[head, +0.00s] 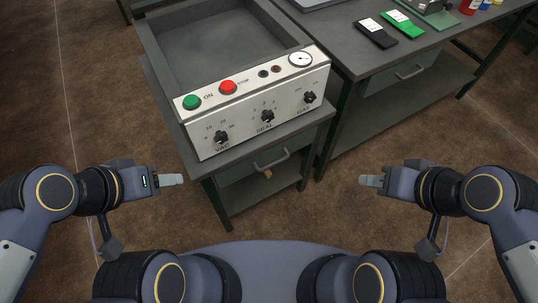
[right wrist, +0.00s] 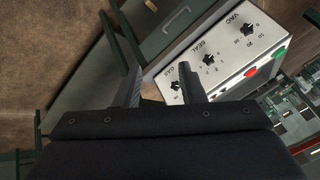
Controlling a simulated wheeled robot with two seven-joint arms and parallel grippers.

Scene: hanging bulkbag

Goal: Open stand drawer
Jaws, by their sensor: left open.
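The stand (head: 228,206) is a dark metal frame under a sealing machine. Its grey-green drawer (head: 240,185) sits below the machine's front panel and appears shut. The drawer has a curved metal handle (head: 271,160), which also seems to show in the right wrist view (right wrist: 176,19). My left gripper (head: 173,180) is open and empty, left of the stand. My right gripper (head: 370,181) is to the right of the drawer, apart from it. In the right wrist view its two fingers (right wrist: 160,85) are spread with nothing gripped between them.
The machine's white panel (head: 245,122) has green and red buttons, a gauge and three knobs. A workbench (head: 345,50) with its own drawer handle (head: 410,72) stands at the right, with black and green items on top. The brown floor before the stand is clear.

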